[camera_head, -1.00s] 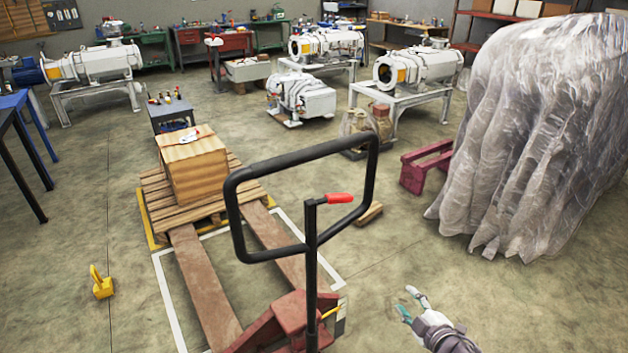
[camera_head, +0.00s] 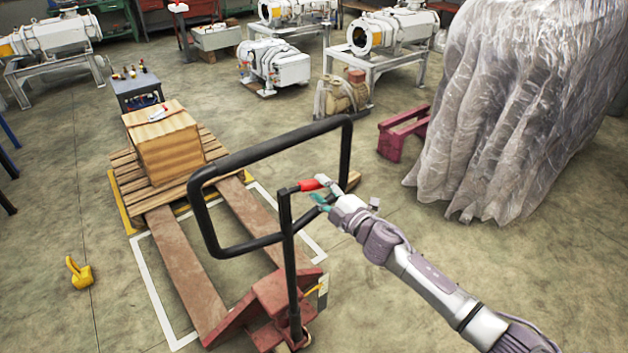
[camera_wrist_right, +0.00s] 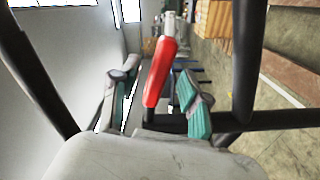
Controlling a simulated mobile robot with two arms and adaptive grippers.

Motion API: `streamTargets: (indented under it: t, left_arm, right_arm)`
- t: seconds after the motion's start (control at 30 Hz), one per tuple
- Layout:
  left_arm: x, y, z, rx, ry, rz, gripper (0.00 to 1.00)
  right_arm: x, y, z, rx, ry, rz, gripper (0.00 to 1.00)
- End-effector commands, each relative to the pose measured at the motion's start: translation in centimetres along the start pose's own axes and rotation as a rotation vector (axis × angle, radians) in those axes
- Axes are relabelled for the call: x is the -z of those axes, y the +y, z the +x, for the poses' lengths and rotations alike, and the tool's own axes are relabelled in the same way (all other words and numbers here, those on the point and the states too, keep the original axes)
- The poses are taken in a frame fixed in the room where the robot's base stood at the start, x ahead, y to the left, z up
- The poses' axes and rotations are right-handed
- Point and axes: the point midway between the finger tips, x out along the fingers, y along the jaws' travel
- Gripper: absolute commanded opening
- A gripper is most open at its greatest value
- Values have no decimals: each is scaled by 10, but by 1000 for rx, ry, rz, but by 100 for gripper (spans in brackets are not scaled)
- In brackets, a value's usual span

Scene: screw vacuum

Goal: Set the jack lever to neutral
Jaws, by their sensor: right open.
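The jack lever (camera_head: 310,185) is a short red grip on the black post inside the pallet jack's black handle loop (camera_head: 202,222). The red lever (camera_wrist_right: 160,72) also shows in the right wrist view, between the two teal-padded fingers. My right gripper (camera_head: 321,190) is open at the lever, with a finger on either side of it. I cannot tell whether a finger touches it. The pallet jack's red body (camera_head: 270,298) stands below the handle, its forks running toward a wooden pallet (camera_head: 128,190). My left gripper is not in view.
A wooden crate (camera_head: 168,150) sits on the pallet. A plastic-wrapped load (camera_head: 490,120) stands at the right, beside a dark red stand (camera_head: 392,143). A yellow object (camera_head: 79,274) lies on the floor at left. Open floor surrounds the jack.

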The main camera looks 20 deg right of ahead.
Motion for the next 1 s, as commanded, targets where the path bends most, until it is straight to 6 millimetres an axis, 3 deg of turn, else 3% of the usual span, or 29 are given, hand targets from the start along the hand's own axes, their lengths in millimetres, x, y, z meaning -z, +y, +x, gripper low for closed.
streamTargets:
  t: [0.2, 0.57, 0.83, 1.0]
  left_arm:
    - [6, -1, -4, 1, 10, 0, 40]
    - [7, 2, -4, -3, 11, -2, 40]
    - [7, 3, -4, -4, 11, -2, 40]
    - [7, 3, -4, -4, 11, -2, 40]
  right_arm:
    - [0, 0, 25, 0, 0, 1, 46]
    - [0, -1, 30, 1, 1, -1, 46]
    - [0, -1, 30, 1, 1, 0, 2]
    - [0, -1, 30, 1, 0, 0, 0]
